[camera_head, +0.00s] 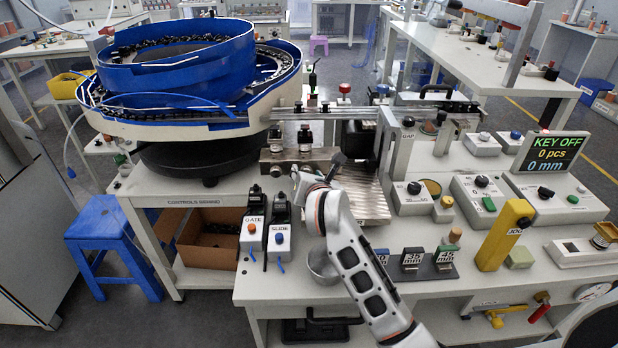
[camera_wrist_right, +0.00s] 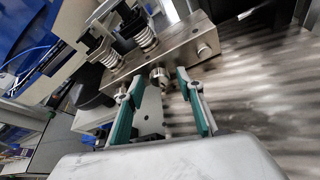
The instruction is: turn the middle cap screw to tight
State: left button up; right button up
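A metal block (camera_head: 299,159) with two spring-loaded posts on top stands beside the ribbed metal plate, left of my right gripper (camera_head: 322,175). In the right wrist view the block (camera_wrist_right: 180,55) has a row of round screws along its near face. The middle cap screw (camera_wrist_right: 160,76) is a silver round head and lies between the two fingertips of my right gripper (camera_wrist_right: 159,84). The fingers are open, with teal pads, one to each side of it. I cannot tell whether they touch it. The left gripper does not show.
The ribbed metal plate (camera_head: 362,195) lies right of the block. GATE (camera_head: 253,232) and SLIDE (camera_head: 279,242) switch boxes stand at the front left, with a metal bowl (camera_head: 322,266) near them. A blue bowl feeder (camera_head: 180,70) stands behind left. A yellow JOG post (camera_head: 503,235) stands right.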

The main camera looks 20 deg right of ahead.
jog(key=v, duration=1.2)
jog(key=shift+w, duration=0.1)
